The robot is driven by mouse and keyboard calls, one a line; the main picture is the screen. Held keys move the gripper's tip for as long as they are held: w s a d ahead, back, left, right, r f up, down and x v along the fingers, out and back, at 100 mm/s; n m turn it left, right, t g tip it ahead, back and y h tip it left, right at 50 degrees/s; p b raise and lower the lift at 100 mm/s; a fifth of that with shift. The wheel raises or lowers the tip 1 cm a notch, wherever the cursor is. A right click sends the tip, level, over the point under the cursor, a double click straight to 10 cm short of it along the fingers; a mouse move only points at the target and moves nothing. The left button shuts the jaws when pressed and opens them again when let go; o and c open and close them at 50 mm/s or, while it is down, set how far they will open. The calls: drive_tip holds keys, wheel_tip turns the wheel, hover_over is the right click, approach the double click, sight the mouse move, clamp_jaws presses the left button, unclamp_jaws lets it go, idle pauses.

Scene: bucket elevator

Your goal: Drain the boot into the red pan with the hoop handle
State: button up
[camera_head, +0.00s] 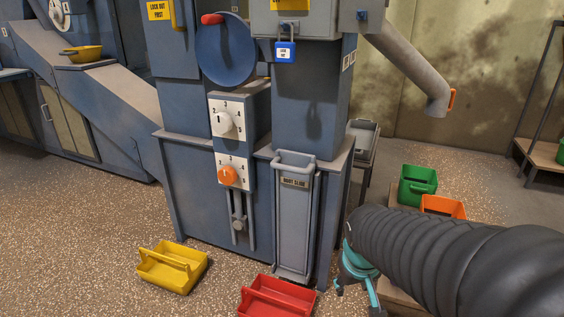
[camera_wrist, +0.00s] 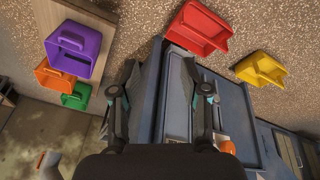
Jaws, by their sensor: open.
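The red pan (camera_head: 277,297) sits on the floor in front of the blue housing, cut off by the picture's lower edge; a raised handle crosses it. It also shows in the wrist view (camera_wrist: 198,28). The grey boot slide (camera_head: 295,225), labelled "BOOT SLIDE", stands upright in the housing's front, with a loop handle at its top. The red pan lies on the floor near its lower end. My gripper (camera_head: 357,290) is right of the slide, apart from it. In the wrist view my gripper (camera_wrist: 160,92) is open and empty, its fingers spread.
A yellow pan (camera_head: 172,267) stands left of the red one. Green (camera_head: 417,185), orange (camera_head: 443,207) and purple (camera_wrist: 73,48) bins stand on the right. An orange knob (camera_head: 228,175), a white knob (camera_head: 225,123) and a blue padlock (camera_head: 285,50) are on the housing.

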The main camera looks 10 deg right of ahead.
drive_tip(key=w+d+f+n+t+p, duration=0.1)
drive_tip(key=w+d+n, duration=0.1)
drive_tip(key=w, duration=0.3)
drive_tip(key=w+d+f+n+t+p, duration=0.1)
drive_tip(key=w+f+n, duration=0.1)
drive_tip(key=w, duration=0.3)
drive_tip(key=n+t+y, duration=0.6)
drive_tip(key=n+t, duration=0.5)
drive_tip(key=n, duration=0.4)
approach(290, 170)
drive_tip(key=p+x, duration=0.2)
drive_tip(key=x, duration=0.9)
clamp_jaws()
